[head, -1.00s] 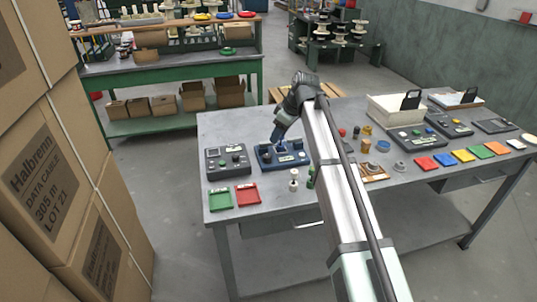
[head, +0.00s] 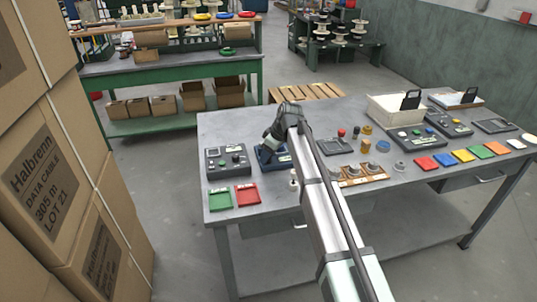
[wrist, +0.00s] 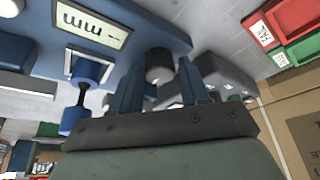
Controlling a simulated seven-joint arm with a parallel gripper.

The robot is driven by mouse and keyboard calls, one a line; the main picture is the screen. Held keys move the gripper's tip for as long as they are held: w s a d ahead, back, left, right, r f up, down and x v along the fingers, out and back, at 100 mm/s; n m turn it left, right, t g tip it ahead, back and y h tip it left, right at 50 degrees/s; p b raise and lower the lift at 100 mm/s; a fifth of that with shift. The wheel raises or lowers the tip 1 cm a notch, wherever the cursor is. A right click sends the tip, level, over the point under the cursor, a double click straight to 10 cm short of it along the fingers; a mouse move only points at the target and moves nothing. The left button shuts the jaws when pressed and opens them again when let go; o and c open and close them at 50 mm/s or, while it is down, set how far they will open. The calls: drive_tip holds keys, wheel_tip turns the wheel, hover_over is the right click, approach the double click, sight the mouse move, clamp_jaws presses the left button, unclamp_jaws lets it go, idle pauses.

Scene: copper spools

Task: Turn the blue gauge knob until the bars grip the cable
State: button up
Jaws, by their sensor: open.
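The blue gauge (head: 283,160) sits on the left half of the grey table, largely covered by my arm in the head view. In the wrist view the gauge body (wrist: 165,35) fills the top, with a lit "mm" display (wrist: 92,25). My gripper (wrist: 155,82) is open, its two fingers on either side of a short grey knob (wrist: 158,64) on the gauge; contact cannot be told. Left of it are two blue blocks, one near the display (wrist: 91,70) and one lower (wrist: 75,121), with a dark narrow piece between them. I cannot make out a cable for certain.
A grey gauge (head: 228,162) stands close on the left. Green (head: 220,198) and red (head: 247,194) trays lie in front. A wooden block with knobs (head: 362,174) and colour tiles are to the right. Stacked cartons (head: 45,180) stand left of the table.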

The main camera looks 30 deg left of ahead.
drive_tip(key=shift+c, duration=0.2)
drive_tip(key=c, duration=0.7)
drive_tip(key=shift+m, duration=0.3)
drive_tip(key=m+t, duration=0.1)
drive_tip(key=m, duration=0.1)
drive_tip(key=m+t, duration=0.1)
drive_tip(key=m, duration=0.1)
drive_tip(key=shift+s+m, duration=0.2)
drive_tip(key=shift+m, duration=0.1)
drive_tip(key=m, duration=0.2)
drive_tip(key=m+t+h, duration=0.1)
drive_tip(key=m, duration=0.1)
drive_tip(key=shift+a+m+h, duration=0.1)
drive_tip(key=shift+m+h, duration=0.2)
drive_tip(key=m+h, duration=0.1)
drive_tip(key=m, duration=0.1)
drive_tip(key=m+t, duration=0.1)
drive_tip(key=m, duration=0.2)
drive_tip(key=shift+s+a+h, duration=0.1)
drive_tip(key=shift+a+h, duration=0.05)
drive_tip(key=shift+h, duration=0.25)
drive_tip(key=m, duration=0.2)
drive_tip(key=m+h, duration=0.1)
drive_tip(key=m, duration=0.1)
drive_tip(key=shift+m+h, duration=0.3)
